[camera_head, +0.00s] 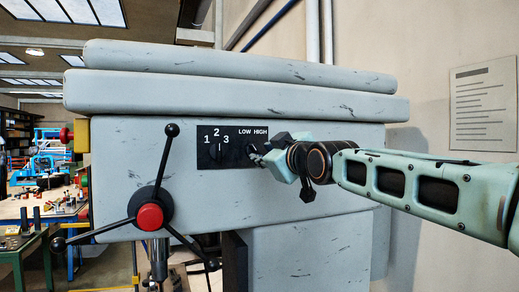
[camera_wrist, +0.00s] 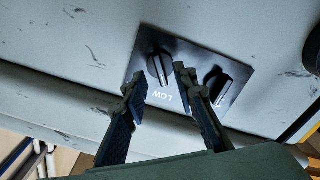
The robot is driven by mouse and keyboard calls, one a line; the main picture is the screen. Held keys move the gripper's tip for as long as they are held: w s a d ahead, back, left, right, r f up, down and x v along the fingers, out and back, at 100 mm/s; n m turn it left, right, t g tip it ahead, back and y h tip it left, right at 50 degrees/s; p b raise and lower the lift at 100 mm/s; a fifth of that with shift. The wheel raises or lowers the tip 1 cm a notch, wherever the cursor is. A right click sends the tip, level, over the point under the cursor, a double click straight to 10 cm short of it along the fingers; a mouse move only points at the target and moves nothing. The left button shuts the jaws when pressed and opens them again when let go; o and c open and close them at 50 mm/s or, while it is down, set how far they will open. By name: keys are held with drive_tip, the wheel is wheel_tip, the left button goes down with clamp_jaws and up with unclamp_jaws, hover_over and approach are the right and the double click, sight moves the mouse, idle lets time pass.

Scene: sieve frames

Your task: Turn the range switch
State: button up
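The range switch is a dark knob (camera_wrist: 158,67) on a black panel, and the LOW label shows beside it in the wrist view. In the head view, the range switch sits below the LOW HIGH label and is mostly hidden by my gripper (camera_head: 261,159). My gripper (camera_wrist: 159,80) is open, reaching in from the right in the head view. In the wrist view, its two fingertips appear on either side of the knob, with gaps showing. I cannot tell whether either finger touches it. The HIGH label is not visible in the wrist view.
A second knob (camera_wrist: 217,86) sits close beside my right finger in the wrist view, under the 1 2 3 labels in the head view. A three-spoke handle with a red hub (camera_head: 150,217) stands out at the left. A cluttered workbench (camera_head: 40,205) is farther back.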

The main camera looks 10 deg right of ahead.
sight(257, 152)
drive_tip(key=shift+w+a+p, duration=0.2)
drive_tip(key=shift+w+p, duration=0.1)
drive_tip(key=shift+w, duration=0.5)
drive_tip(key=shift+w+a+p, duration=0.15)
drive_tip(key=shift+w+p, duration=0.15)
drive_tip(key=shift+w, duration=0.5)
drive_tip(key=shift+c, duration=0.3)
clamp_jaws()
